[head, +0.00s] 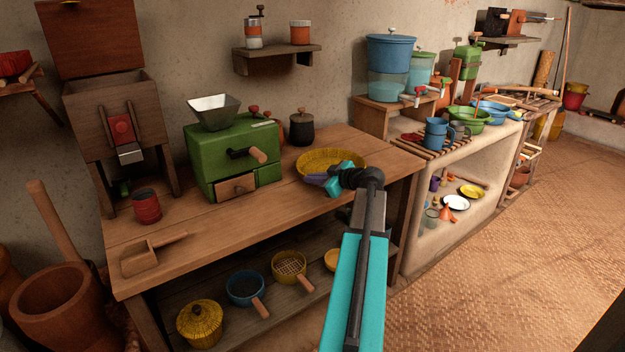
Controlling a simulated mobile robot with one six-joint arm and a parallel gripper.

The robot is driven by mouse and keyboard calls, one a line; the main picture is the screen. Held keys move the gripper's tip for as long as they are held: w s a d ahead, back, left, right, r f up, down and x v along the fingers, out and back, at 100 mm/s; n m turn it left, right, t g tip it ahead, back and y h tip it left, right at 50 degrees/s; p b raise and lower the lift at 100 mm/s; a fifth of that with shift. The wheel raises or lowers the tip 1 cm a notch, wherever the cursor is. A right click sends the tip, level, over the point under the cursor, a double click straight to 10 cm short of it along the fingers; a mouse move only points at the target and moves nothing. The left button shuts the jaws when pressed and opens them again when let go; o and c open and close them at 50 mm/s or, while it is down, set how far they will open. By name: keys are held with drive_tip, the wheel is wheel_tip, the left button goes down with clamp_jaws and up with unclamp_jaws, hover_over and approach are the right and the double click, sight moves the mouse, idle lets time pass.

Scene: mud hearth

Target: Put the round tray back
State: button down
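A round yellow woven tray (326,157) is at the right part of the wooden worktable (200,222), right of the green box-shaped mill. My gripper (314,179) is at the tray's front left edge, its purple finger parts overlapping the rim in the picture. My wrist and arm hide the tray's front right side. The fingers are too small and partly hidden, so I cannot tell whether they are open or closed on the rim. I also cannot tell whether the tray rests on the tabletop or is slightly raised.
The green mill (232,158) and a dark lidded pot (302,128) stand near the tray. A red cup (146,207) and a wooden scoop (150,252) are at the table's left. Pans and a yellow basket (200,324) fill the lower shelf. The floor at right is clear.

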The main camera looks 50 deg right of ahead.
drive_tip(key=shift+f, duration=0.1)
drive_tip(key=c, duration=2)
unclamp_jaws()
drive_tip(key=shift+r, duration=0.25)
drive_tip(key=v, duration=1.2)
drive_tip(key=shift+a, duration=0.1)
drive_tip(key=shift+s+f, duration=0.1)
